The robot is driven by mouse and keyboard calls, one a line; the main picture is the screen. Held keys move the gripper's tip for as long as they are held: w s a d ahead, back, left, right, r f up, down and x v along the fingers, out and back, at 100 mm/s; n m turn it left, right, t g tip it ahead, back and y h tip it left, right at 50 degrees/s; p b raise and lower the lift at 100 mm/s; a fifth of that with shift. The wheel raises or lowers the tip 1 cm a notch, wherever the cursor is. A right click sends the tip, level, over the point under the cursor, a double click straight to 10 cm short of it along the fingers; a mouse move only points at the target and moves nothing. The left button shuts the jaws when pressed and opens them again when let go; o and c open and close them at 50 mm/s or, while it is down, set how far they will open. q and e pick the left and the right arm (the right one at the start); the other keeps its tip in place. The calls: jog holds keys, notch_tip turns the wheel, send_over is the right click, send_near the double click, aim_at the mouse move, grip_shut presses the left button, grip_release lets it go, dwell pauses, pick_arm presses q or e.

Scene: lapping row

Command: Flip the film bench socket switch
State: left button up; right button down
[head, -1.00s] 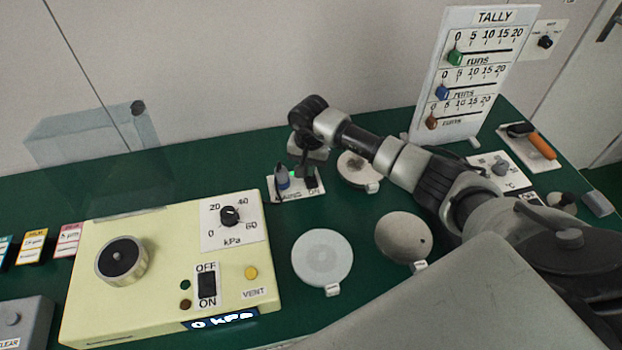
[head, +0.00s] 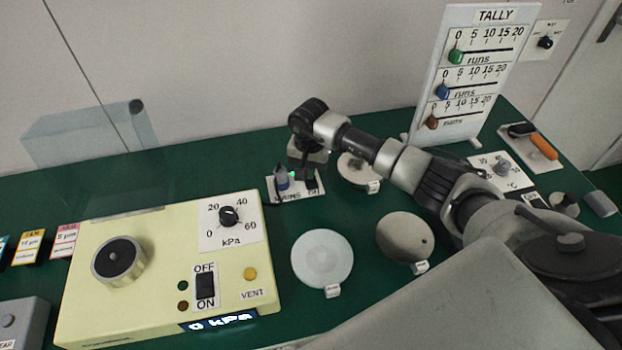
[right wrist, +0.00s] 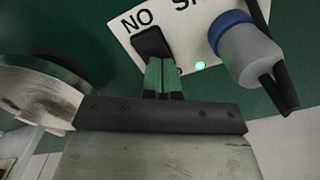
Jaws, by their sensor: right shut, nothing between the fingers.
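The socket plate (head: 275,197) is a small white panel on the green bench, with lettering that ends in ON. A grey plug with a blue ring (head: 282,180) stands in it, and a black rocker switch (head: 313,184) is at its right. In the right wrist view the switch (right wrist: 152,42), plug (right wrist: 245,52) and lit green lamp (right wrist: 200,65) show upside down. My right gripper (head: 303,172) is shut and empty, pointing down over the plate. Its fingertips (right wrist: 165,68) are at the edge of the switch; I cannot tell whether they touch. My left gripper is out of view.
A cream vacuum unit (head: 130,290) with knobs and an OFF/ON switch stands at left front. Round plates (head: 322,258), (head: 403,237) and (head: 357,168) lie near my right arm. A TALLY board (head: 485,75) stands at back right. A clear screen (head: 90,150) stands at back left.

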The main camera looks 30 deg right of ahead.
jog(key=shift+r+p, duration=0.55)
jog(key=shift+r, duration=0.1)
jog(key=shift+r+p, duration=1.4)
jog(key=shift+r, duration=1.3)
